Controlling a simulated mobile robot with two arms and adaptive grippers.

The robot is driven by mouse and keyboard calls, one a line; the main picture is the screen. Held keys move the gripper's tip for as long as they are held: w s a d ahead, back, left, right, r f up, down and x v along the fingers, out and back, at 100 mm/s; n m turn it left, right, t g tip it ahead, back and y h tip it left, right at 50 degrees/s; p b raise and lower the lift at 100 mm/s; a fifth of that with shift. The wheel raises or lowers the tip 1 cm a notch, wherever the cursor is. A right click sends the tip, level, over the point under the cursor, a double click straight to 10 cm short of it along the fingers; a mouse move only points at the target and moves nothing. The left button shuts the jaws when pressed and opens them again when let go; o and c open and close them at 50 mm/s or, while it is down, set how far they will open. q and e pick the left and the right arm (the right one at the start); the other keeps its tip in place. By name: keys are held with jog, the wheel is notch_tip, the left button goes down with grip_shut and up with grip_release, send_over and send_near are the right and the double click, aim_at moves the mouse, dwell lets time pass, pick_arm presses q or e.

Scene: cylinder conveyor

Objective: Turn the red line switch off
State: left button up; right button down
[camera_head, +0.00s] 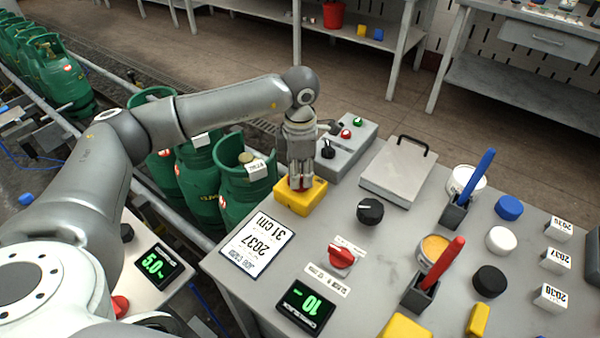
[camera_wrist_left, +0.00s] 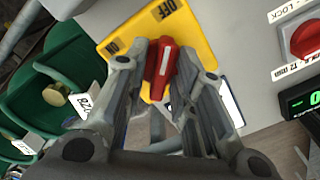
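The red line switch is a red handle (camera_wrist_left: 160,68) on a yellow box (camera_head: 311,196) at the near-left part of the grey table. In the left wrist view the yellow plate (camera_wrist_left: 205,45) bears an OFF label at its top and an ON label at its left. The handle's upper end points roughly toward OFF. My left gripper (camera_head: 299,180) reaches down over the box, with one finger on each side of the handle. The fingers look closed against it and hide part of it in the head view. My right gripper is not in view.
A black knob (camera_head: 370,211) and a red knob (camera_head: 341,256) stand right of the switch. A grey control box (camera_head: 345,150) is behind it. Green gas cylinders (camera_head: 240,185) stand on the conveyor at left.

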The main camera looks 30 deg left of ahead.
pick_arm(q)
jog(key=shift+o, duration=0.2)
notch_tip(320, 180, up, 12)
dwell(0.6)
dwell(0.3)
